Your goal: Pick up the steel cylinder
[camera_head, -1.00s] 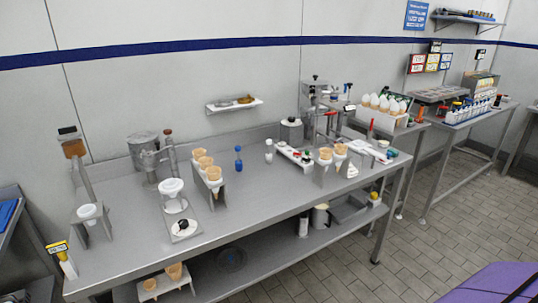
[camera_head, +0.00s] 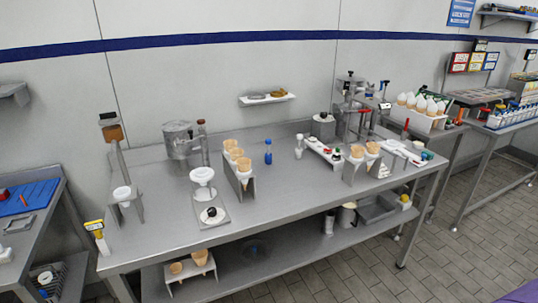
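Neither of my grippers is in view. More than one thing could be the steel cylinder, and I cannot tell which is meant. A large grey metal vessel (camera_head: 178,141) stands at the back left of the steel table (camera_head: 285,215). A short steel-grey cylinder with a dark knob on top (camera_head: 322,127) stands at the back, right of centre. A small light grey cylinder (camera_head: 329,222) stands upright on the lower shelf, beside a wider cream container (camera_head: 347,214). Nothing is seen holding any of them.
Cone holders (camera_head: 238,164) and a white funnel stand (camera_head: 203,177) are on the tabletop, with a blue-capped bottle (camera_head: 268,152) behind. The front middle of the tabletop is clear. A side table with a blue mat (camera_head: 27,197) is at left. Tiled floor (camera_head: 450,250) is open at right.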

